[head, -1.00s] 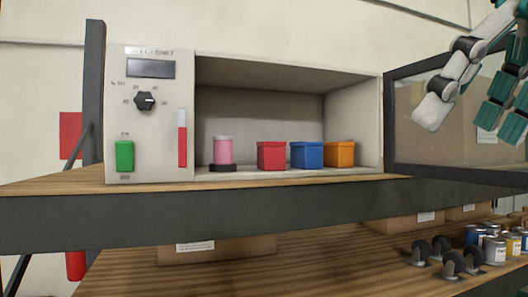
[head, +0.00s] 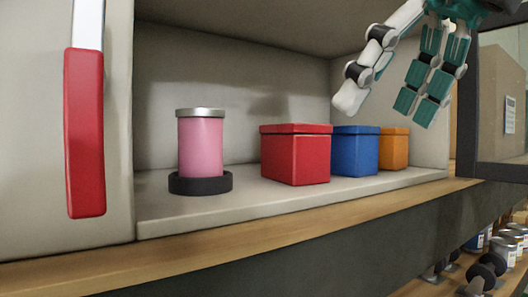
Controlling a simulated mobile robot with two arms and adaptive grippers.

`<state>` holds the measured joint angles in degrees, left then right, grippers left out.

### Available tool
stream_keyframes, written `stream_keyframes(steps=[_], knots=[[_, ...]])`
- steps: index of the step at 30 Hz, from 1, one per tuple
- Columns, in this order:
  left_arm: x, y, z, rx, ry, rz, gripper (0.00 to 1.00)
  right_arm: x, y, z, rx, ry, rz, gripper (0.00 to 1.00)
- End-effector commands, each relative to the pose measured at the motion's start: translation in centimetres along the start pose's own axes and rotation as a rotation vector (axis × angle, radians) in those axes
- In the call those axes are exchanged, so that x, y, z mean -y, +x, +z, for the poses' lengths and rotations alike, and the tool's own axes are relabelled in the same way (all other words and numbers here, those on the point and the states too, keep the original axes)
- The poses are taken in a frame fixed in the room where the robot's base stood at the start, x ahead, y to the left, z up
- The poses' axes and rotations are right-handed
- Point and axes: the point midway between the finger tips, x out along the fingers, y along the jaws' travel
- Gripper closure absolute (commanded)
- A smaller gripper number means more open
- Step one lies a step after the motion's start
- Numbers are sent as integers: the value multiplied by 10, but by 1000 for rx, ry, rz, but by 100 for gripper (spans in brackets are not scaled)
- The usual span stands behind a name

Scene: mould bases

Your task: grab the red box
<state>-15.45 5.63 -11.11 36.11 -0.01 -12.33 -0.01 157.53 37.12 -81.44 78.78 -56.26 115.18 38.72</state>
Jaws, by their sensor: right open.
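The red box (head: 296,158) with its lid stands upright on the floor of the open cabinet, in the middle of the head view. A blue box (head: 354,153) stands close to its right. My right gripper (head: 384,106) is open and empty, above and to the right of the red box, in front of the blue and orange boxes. It does not touch the red box. The left gripper does not show.
A pink jar with a silver lid (head: 200,146) stands on a black round base (head: 200,183) left of the red box. An orange box (head: 394,148) is right of the blue one. The red-handled part (head: 85,135) is at the left. The dark-framed door (head: 467,110) is at the right.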

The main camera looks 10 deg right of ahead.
Motion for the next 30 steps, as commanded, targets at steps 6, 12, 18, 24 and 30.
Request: stream_keyframes(steps=[6, 12, 18, 24, 30], knots=[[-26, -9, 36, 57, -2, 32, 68, -1, 19, 29, -8, -1, 4, 14], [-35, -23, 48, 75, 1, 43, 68, -1, 41, 67, -7, -2, 3, 14], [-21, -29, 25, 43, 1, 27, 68, -1, 59, 94, -4, -1, 2, 14], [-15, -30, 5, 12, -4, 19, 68, 0, 68, 101, -3, 0, 0, 14], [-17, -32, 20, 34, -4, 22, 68, 0, 96, 100, -5, -2, 2, 14]])
